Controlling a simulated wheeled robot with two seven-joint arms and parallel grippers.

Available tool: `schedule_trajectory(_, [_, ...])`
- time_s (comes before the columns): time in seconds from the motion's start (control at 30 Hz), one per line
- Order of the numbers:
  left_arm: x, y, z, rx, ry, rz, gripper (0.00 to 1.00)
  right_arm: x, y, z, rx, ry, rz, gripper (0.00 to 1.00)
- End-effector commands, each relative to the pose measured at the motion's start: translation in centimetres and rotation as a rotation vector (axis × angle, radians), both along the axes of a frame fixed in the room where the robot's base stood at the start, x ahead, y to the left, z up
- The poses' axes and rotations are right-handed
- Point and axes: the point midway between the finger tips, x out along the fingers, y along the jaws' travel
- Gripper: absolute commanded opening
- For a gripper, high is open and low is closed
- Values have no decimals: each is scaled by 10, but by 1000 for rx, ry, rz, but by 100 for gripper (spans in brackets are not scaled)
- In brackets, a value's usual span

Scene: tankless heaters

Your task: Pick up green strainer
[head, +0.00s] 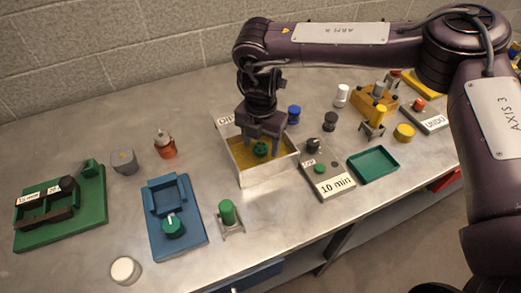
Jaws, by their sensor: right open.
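A small dark green round piece (261,148), which looks like the green strainer, sits inside an open metal box (268,172) with a yellow inside. Its details are too small to make out. My right gripper (264,138) points down into the box, directly over the green piece. Its fingers are open and close to the piece; I cannot tell whether they touch it. The gripper hides part of the box's back. My left gripper is not in view.
A "10 min" timer box (327,181) stands right of the metal box, then a green tray (374,166). A green cylinder on a stand (228,213) and a blue fixture (176,207) are to the left.

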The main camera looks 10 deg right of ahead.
Motion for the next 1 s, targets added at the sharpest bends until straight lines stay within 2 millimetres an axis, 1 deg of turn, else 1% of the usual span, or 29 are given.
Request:
schedule_trajectory(0.03, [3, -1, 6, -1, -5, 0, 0, -1, -1, -5, -2, 3, 1, 61])
schedule_trajectory(0.1, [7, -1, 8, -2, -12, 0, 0, -1, 0, -15, 0, 3, 0, 61])
schedule_trajectory(0.2, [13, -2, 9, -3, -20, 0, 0, -1, -1, -23, 0, 1, -1, 61])
schedule_trajectory(0.43, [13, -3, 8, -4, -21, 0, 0, 0, 0, -25, 1, -1, -1, 61])
schedule_trajectory(0.47, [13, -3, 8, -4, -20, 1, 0, 0, 0, -25, 1, -1, -1, 58])
schedule_trajectory(0.8, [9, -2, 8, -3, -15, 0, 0, 0, 0, -25, 1, -1, 0, 13])
schedule_trajectory(0.83, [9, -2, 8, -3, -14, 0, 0, 0, 0, -24, 1, -1, 0, 11])
schedule_trajectory(1.0, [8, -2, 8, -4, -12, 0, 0, 0, 0, -24, 1, -1, 0, 11])
